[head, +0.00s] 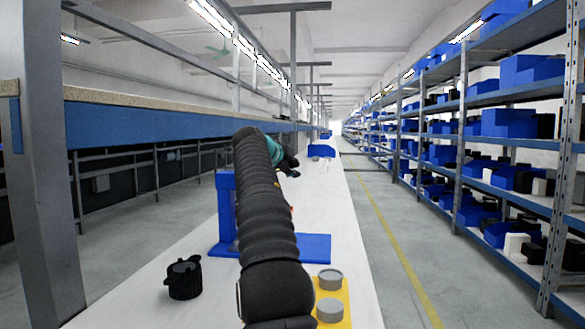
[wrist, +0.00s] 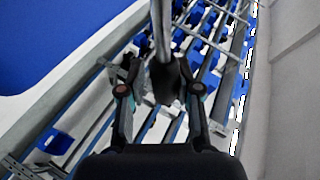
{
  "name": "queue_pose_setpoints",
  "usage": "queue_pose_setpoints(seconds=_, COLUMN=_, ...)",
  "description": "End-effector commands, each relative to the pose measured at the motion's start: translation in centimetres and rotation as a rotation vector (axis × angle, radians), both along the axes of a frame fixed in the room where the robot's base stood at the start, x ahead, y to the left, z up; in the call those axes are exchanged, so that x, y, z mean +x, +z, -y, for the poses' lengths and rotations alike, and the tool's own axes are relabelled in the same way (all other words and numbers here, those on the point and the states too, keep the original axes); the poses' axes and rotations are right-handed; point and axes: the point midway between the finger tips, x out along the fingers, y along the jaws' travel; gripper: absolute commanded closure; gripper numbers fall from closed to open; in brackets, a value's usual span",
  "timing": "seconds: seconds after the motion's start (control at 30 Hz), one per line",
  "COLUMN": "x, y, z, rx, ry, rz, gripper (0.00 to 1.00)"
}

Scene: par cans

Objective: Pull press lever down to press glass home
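The blue press shows in the head view as an upright column (head: 226,205) and a flat base (head: 316,247) on the white bench. My arm hides its middle. In the wrist view the press lever (wrist: 160,35) is a grey metal rod with a dark knob (wrist: 168,82) at its end. In the head view my gripper (head: 291,168) is partly hidden behind my arm. The can and glass under the press cannot be seen.
A black can-like part (head: 184,278) stands on the white bench (head: 140,310) at front left. A yellow tray (head: 346,303) holds two grey round pieces (head: 330,280). A blue bin (head: 321,151) sits farther along. Shelving with blue bins lines the right, beyond an aisle.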

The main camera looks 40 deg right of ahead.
Motion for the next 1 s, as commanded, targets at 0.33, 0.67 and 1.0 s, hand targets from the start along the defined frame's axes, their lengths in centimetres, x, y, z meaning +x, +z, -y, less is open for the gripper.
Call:
queue_pose_setpoints(seconds=0.33, x=0.0, y=0.1, z=-0.1, rx=0.0, ry=0.001, rz=0.001, gripper=0.51)
queue_pose_setpoints(seconds=0.67, x=-1.2, y=1.6, z=-3.5, rx=-0.001, ry=0.003, rz=0.003, gripper=0.51)
queue_pose_setpoints(seconds=1.0, x=-3.0, y=3.7, z=-8.9, rx=-0.001, ry=0.002, rz=0.001, gripper=0.51)
